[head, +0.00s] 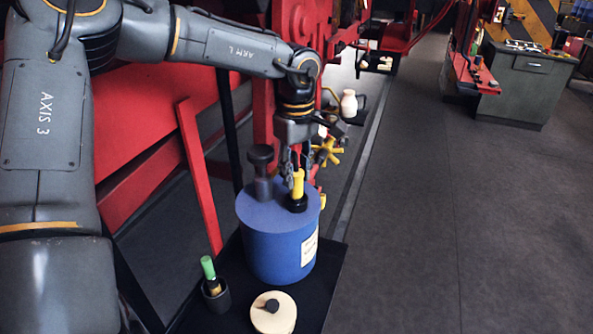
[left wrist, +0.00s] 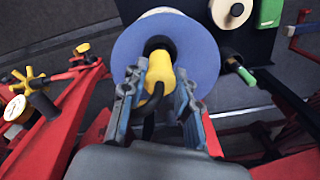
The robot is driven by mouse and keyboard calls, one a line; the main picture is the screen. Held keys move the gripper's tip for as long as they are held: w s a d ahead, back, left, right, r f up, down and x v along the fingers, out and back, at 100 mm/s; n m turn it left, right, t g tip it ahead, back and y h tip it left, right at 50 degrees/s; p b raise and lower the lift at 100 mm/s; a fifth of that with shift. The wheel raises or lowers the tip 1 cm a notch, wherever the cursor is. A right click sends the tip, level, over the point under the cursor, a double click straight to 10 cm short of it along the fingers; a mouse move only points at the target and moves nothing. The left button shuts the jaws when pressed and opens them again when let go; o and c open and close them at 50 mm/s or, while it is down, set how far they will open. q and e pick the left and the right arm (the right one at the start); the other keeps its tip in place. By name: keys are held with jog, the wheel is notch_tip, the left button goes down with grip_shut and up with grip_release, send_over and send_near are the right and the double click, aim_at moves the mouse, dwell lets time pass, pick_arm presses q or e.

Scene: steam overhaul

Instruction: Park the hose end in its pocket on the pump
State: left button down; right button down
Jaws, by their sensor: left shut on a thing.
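The blue drum-shaped pump (head: 280,250) stands on a black tray, with a pale label on its side. Its pocket (head: 297,204) is a black ring on the top, right of a dark plunger knob (head: 260,156). The yellow hose end (head: 298,184) stands roughly upright with its lower end at the pocket; how deep it sits I cannot tell. My left gripper (head: 298,170) is shut on it from above. The left wrist view shows the yellow hose end (left wrist: 160,72) between the fingers (left wrist: 158,95), over the black pocket (left wrist: 159,44). My right gripper is not in view.
On the black tray (head: 335,275) are a cream round container (head: 273,315) with a dark knob and a green-topped item (head: 208,268) in a dark cup. Red machine frames stand behind and left. A yellow handwheel (head: 327,150) is just beyond the pump. The floor right is clear.

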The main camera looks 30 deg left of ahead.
pick_arm(q)
jog(key=c, duration=0.9)
grip_release()
notch_tip(320, 180, up, 12)
jog(key=shift+f, duration=0.1)
jog(key=shift+d, duration=0.1)
